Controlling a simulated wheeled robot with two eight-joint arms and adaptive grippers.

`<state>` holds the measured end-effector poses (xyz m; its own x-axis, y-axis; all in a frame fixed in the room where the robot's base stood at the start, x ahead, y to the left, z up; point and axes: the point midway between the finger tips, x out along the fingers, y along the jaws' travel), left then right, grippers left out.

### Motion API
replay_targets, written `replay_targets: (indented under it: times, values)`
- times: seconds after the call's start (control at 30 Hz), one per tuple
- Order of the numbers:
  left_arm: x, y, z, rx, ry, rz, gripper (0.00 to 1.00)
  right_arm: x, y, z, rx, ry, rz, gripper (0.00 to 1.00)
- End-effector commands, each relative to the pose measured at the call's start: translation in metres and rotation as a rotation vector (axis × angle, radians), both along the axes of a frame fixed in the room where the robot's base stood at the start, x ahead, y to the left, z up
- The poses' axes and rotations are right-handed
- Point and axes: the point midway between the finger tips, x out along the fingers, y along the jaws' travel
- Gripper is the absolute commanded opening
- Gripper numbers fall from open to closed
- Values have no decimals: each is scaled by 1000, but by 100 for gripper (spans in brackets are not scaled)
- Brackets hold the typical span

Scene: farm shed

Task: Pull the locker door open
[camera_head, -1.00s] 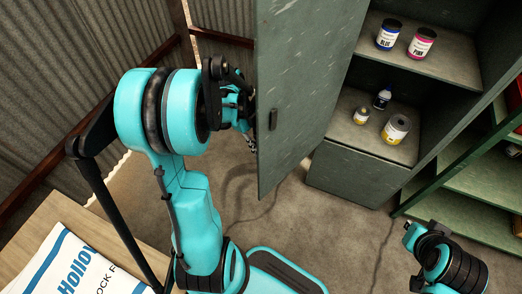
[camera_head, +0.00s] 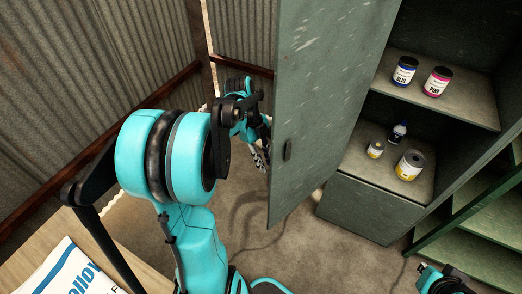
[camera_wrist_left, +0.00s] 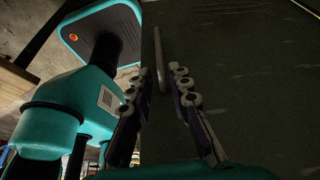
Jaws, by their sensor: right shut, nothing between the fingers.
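The locker door (camera_head: 325,90) is a tall grey-green panel that stands swung open at the left of the locker (camera_head: 375,208). A small dark fitting (camera_head: 287,149) shows on its face near the free edge. My left gripper (camera_head: 262,150) is beside that edge, partly hidden behind the door. In the left wrist view its two fingers (camera_wrist_left: 166,98) are apart, close to the door surface (camera_wrist_left: 245,80). A slim upright bar (camera_wrist_left: 159,55) on the door reaches down between them; contact is unclear. My right gripper (camera_head: 428,272) is low at the right, shut and empty, partly cut off.
Locker shelves hold a blue-labelled jar (camera_head: 405,71), a pink-labelled jar (camera_head: 437,81), a small bottle (camera_head: 397,132) and yellow-labelled cans (camera_head: 410,165). Green shelving (camera_head: 475,240) stands at right. Corrugated walls (camera_head: 90,70) close off the left. A wooden table (camera_head: 35,235) is lower left.

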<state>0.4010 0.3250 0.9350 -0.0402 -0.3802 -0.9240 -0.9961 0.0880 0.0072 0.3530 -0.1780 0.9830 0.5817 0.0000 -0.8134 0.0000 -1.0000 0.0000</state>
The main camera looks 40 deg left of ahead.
Motion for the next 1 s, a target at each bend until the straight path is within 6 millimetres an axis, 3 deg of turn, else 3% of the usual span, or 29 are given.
replay_targets:
  times: [0.1, 0.3, 1.0]
  values:
    - [1, 10, 23, 0, 0, 3, 19, 0, 0, 0, 0, 0, 0, 0]
    - [2, 19, 45, 0, 0, 1, 19, 0, 0, 0, 0, 0, 0, 0]
    - [2, 21, 50, 0, 0, 1, 19, 0, 0, 0, 0, 0, 0, 0]
